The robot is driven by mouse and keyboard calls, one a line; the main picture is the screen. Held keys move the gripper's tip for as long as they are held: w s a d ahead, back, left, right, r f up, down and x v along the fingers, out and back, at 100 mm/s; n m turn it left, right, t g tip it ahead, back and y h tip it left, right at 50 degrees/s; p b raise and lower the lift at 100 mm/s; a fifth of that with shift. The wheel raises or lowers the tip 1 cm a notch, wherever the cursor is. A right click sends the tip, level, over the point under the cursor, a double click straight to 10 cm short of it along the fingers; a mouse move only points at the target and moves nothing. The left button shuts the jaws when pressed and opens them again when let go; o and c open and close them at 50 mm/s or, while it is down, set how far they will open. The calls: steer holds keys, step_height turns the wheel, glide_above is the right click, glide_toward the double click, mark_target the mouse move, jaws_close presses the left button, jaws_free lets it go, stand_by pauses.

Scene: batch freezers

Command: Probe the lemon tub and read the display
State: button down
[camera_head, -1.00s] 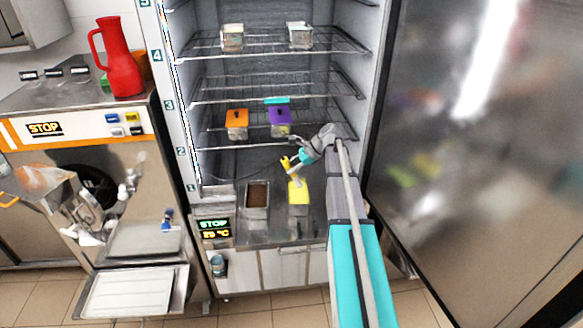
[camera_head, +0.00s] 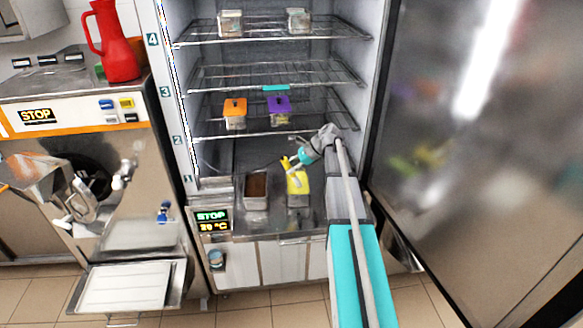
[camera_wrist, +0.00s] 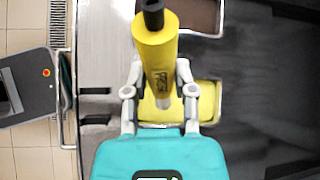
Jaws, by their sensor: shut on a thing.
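The lemon tub (camera_head: 304,199), a metal tub filled with yellow, stands on the counter at the bottom of the open cabinet. Its yellow content also shows in the wrist view (camera_wrist: 208,98). My gripper (camera_head: 297,163) is shut on a yellow probe (camera_wrist: 156,52) with a black end. The probe is over the tub in both views, its lower end pointing down. I cannot tell whether the tip is in the yellow content. Dark marks show on the probe's side but I cannot read them. The cabinet's display (camera_head: 213,220) shows STOP and a °C figure, seemingly 29.
A brown-filled metal tub (camera_head: 256,190) stands left of the lemon tub. Orange-lidded (camera_head: 235,112) and purple-lidded (camera_head: 279,110) tubs sit on a wire shelf above. The open door (camera_head: 470,150) bounds the right side. A batch machine (camera_head: 85,165) stands left with a red jug (camera_head: 118,45) on top.

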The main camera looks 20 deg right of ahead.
mark_target(291, 176)
steer(key=shift+f+b, duration=1.9)
steer(key=shift+f, duration=0.15)
steer(key=shift+r+p, duration=5)
steer(key=shift+p, duration=0.05)
steer(key=shift+s, duration=0.1)
